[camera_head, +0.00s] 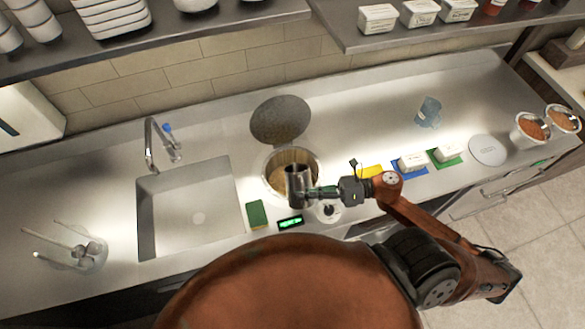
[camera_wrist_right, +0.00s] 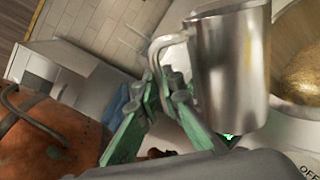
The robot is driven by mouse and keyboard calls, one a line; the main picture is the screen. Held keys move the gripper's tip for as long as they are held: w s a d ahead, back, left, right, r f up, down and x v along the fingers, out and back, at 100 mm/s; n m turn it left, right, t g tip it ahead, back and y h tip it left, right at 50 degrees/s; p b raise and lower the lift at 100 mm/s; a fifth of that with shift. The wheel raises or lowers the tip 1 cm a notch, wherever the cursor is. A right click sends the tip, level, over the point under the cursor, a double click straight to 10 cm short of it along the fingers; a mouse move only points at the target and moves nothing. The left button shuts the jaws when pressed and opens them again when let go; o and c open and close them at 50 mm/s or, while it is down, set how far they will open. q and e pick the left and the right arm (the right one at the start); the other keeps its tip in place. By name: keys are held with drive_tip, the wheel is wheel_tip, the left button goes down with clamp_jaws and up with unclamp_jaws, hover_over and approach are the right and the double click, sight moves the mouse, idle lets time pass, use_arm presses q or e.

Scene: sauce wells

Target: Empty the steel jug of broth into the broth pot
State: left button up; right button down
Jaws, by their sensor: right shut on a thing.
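My right gripper (camera_head: 311,192) is shut on the jug's handle. In the right wrist view the jug (camera_wrist_right: 232,70) looks close to upright, and the green fingers of my gripper (camera_wrist_right: 165,95) meet at its handle. The broth pot (camera_wrist_right: 300,60) shows at the right edge there. The inside of the jug is hard to make out. My left gripper is not in view.
A round dark lid (camera_head: 280,120) stands behind the pot. A sink (camera_head: 190,205) with a tap (camera_head: 152,145) is to the left. A green sponge (camera_head: 257,214) and a lit green display (camera_head: 290,222) lie in front. White tubs on coloured mats (camera_head: 412,162) and a clear blue-tinted container (camera_head: 429,112) are right.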

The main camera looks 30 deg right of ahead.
sight(297, 176)
drive_tip(key=shift+w+d+r+m+g+p, duration=0.15)
drive_tip(key=shift+w+r+m+p, duration=0.1)
drive_tip(key=shift+w+m+p, duration=0.45)
drive_tip(key=shift+w+d+r+m+g+p, duration=0.2)
drive_tip(key=shift+m+p, duration=0.3)
drive_tip(key=shift+p, duration=0.4)
drive_tip(key=shift+w+f, duration=0.15)
drive_tip(key=shift+w+f+m, duration=0.1)
drive_tip(key=shift+m, duration=0.2)
drive_tip(key=shift+w+d+f, duration=0.1)
drive_tip(key=shift+w+f, duration=0.05)
drive_tip(key=shift+w+f+m, duration=0.2)
drive_tip(key=shift+f+m, duration=0.05)
drive_tip(key=shift+m, duration=0.25)
drive_tip(key=shift+w+d+m+g, duration=0.15)
drive_tip(key=shift+w+m+g, duration=0.15)
drive_tip(key=shift+w, duration=0.15)
drive_tip(key=shift+d, duration=0.1)
